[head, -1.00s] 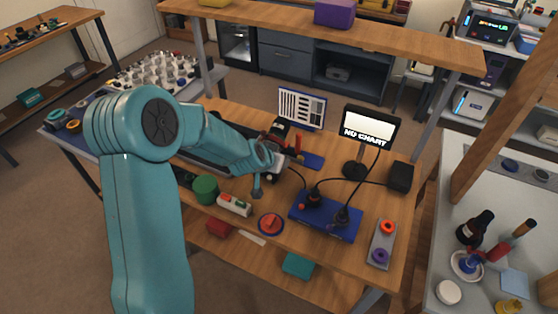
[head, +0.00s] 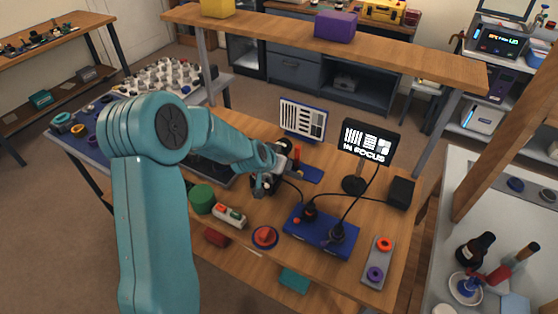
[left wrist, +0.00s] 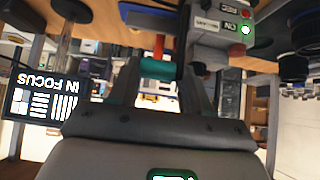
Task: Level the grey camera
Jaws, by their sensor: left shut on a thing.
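My left gripper (head: 275,172) is at the middle of the bench, and my forearm hides much of what is in front of it. In the left wrist view, its fingers (left wrist: 160,85) are shut around a teal cylindrical handle (left wrist: 158,68). A grey box (left wrist: 225,35) with a lit green lamp and the words REC and ON is close beside the fingers; it looks like the grey camera. Its tilt is hard to judge. The monitor (head: 369,142) shows a chart and IN FOCUS; it also appears upside down in the left wrist view (left wrist: 42,98). My right gripper is not in view.
A striped chart board (head: 303,119) stands behind the gripper. A blue box (head: 322,232) with black plugs and cables lies to the right. A green cylinder (head: 202,199), a white switch box (head: 230,216) and a red knob (head: 265,237) are along the front. A shelf (head: 330,42) crosses behind.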

